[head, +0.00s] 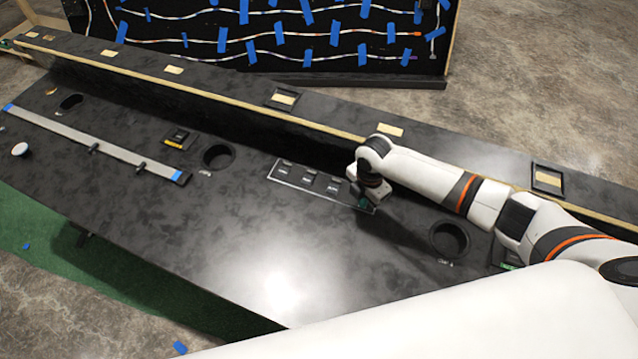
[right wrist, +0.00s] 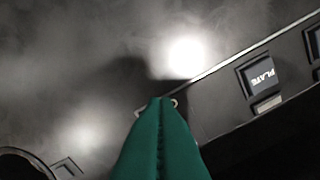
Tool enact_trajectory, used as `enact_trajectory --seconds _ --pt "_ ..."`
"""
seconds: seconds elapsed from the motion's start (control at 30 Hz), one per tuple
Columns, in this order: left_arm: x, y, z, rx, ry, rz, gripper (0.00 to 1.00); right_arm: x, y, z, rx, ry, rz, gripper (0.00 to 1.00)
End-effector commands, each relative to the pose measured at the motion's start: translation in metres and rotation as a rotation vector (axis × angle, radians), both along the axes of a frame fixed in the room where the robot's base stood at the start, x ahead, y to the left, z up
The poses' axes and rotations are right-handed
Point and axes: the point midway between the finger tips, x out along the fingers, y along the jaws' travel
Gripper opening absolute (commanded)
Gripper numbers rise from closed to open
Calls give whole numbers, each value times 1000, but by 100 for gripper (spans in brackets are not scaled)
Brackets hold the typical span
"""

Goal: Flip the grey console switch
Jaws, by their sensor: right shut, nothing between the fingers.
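A framed switch panel (head: 300,184) with several dark rocker switches lies on the black console (head: 230,245). One of its switches (head: 310,178) shows near the panel's middle. In the right wrist view, a switch with a light face lettered PLATE (right wrist: 260,76) sits in a square bezel. I cannot tell which switch is the grey one. My right gripper (head: 363,204) is over the panel's right end and hides part of it. Its green fingers (right wrist: 160,104) are shut and empty, with the tips near the panel's edge and apart from the PLATE switch. My left gripper is out of view.
Round holes open left of the panel (head: 218,157) and right of it (head: 449,238). A grey strip with blue tape ends (head: 95,145) lies at the left. A raised ledge (head: 230,85) runs behind the panel. The console's front middle is clear.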

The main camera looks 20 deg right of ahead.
Motion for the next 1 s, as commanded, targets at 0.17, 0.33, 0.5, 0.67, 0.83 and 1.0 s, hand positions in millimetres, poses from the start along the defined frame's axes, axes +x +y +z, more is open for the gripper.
enact_trajectory --seconds 0.17,0.33,0.5,0.67,0.83,1.0 --pt "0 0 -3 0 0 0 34 4 -3 -1 -1 0 -2 0" --pt "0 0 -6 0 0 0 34 8 -6 -1 -1 0 -2 0" --pt "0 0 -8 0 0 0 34 12 -10 -1 -1 -1 -2 0" --pt "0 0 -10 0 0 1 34 16 -13 -1 -1 -2 -3 0" --pt "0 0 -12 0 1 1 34 19 -15 0 -2 -1 -1 0" --pt "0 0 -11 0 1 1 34 19 -15 0 -1 0 -1 0"
